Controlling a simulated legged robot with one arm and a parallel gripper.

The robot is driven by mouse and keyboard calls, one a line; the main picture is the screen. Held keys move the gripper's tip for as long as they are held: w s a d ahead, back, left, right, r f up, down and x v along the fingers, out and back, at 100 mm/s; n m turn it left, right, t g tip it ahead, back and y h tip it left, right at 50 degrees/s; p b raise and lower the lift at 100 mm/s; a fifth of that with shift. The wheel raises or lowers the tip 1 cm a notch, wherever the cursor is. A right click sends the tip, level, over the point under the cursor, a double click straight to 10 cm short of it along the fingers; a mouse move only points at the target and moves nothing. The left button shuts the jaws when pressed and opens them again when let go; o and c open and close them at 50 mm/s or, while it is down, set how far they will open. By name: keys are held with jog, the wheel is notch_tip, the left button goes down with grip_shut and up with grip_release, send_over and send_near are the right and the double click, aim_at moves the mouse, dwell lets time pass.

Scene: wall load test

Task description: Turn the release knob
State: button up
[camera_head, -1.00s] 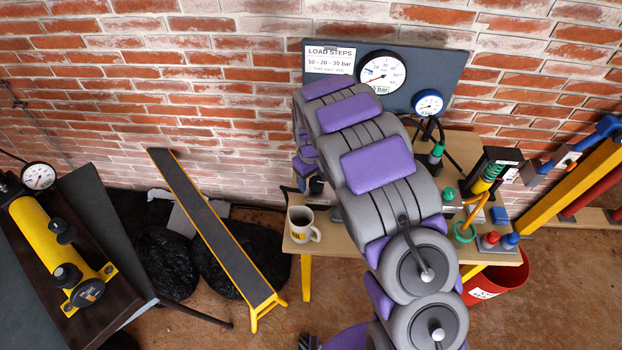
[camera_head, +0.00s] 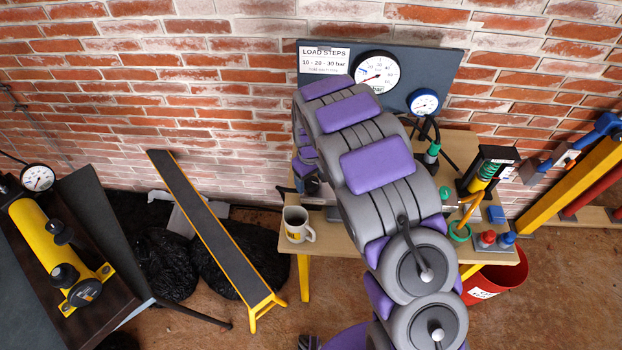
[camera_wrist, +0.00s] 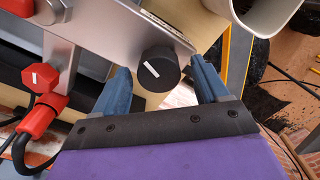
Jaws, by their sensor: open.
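A round black knob (camera_wrist: 160,68) with a white line on its face sits on a grey metal panel (camera_wrist: 105,30) in the wrist view. My gripper (camera_wrist: 159,65) is open, with one blue finger on each side of the knob. Gaps show between the knob and both fingers, wider on the right. No label shows which is the release knob.
A white mug (camera_head: 298,225) stands on the wooden table (camera_head: 335,238), and its rim (camera_wrist: 255,15) is close to the panel. A backboard with gauges (camera_head: 376,72) stands behind. Green-collared fittings (camera_head: 459,231) and small red and blue parts are right of my arm.

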aim_at(311, 181)
notch_tip(311, 181, up, 17)
jog(key=p, duration=0.3)
dwell(0.4)
jog(key=shift+a+r, duration=0.15)
jog(key=f+m+p, duration=0.1)
jog(key=f+p, duration=0.1)
jog(key=f, duration=0.3)
jog(key=f+m+p, duration=0.1)
jog(key=f+p, duration=0.1)
jog(key=f, duration=0.4)
jog(key=f+m+p, duration=0.1)
jog(key=f, duration=0.5)
jog(key=shift+d+f+m+p, duration=0.25)
jog(key=shift+m+p, duration=0.05)
jog(key=shift+p, duration=0.1)
